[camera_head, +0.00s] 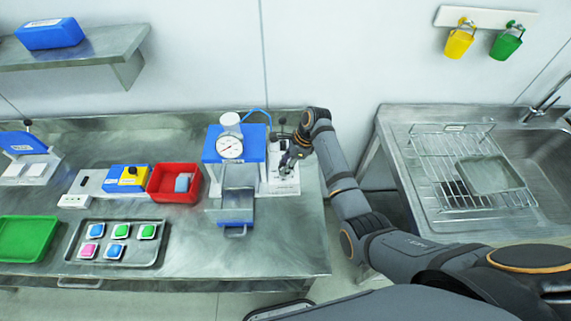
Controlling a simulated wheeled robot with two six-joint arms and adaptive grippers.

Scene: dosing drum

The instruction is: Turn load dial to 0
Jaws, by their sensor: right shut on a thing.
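The blue and grey dosing machine (212,158) stands near the right end of the steel table. A round white gauge (230,147) with a red needle is on its front. A white panel (284,183) stands at its right side, with dark controls on it. My right gripper (287,162) is at this panel, shut on a small dark part there that looks like the dial. The gripper and wrist hide most of this part, and its setting cannot be read. My left gripper is not in view.
On the steel table (290,248) are a red bin (163,198), a grey tray (70,256) with several coloured pieces, a green tray (28,219) and a yellow-blue device (128,171). A sink with a wire rack (428,178) is at right. The table's front right is clear.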

